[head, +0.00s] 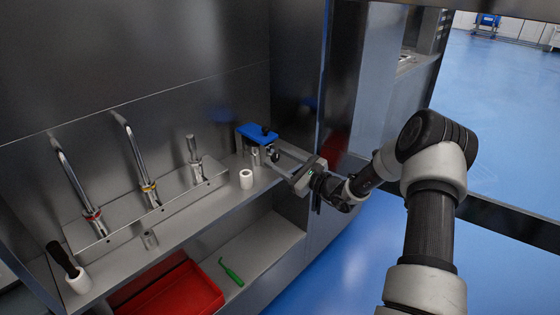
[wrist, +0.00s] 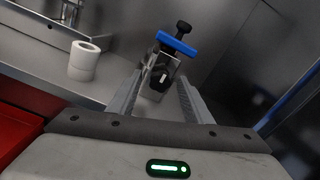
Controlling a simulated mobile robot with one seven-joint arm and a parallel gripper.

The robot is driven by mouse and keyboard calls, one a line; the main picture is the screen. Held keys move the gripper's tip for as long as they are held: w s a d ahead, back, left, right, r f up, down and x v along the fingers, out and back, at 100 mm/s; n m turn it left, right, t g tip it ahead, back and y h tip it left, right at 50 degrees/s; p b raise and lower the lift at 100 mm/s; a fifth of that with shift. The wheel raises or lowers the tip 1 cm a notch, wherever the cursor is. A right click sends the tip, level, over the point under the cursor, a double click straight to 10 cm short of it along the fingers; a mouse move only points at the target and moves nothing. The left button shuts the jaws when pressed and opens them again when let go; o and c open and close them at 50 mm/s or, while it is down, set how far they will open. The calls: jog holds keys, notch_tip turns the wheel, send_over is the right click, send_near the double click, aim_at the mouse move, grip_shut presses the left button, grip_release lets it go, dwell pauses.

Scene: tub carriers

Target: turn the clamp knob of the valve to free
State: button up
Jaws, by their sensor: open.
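The valve is a small metal block (wrist: 157,92) with a blue bar (wrist: 176,44) across its top, standing at the right end of the steel shelf. In the head view its blue top (head: 257,134) shows at the back right. A black knob (wrist: 160,77) with a white mark sits on its front face. Another black knob (wrist: 183,28) stands on a stem above the blue bar. I cannot tell from a label which is the clamp knob. My gripper (wrist: 163,79) is open, its fingers either side of the front knob. Contact is not clear.
A white roll (head: 246,179) stands on the shelf (head: 195,209) left of the valve. Metal pipes (head: 135,157) rise from a raised block further left. A black-handled tool stands in a white holder (head: 78,281). Below are a red tub (head: 170,290) and a green tool (head: 231,271).

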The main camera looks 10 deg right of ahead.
jog(key=c, duration=1.1)
jog(key=shift+o, duration=0.2)
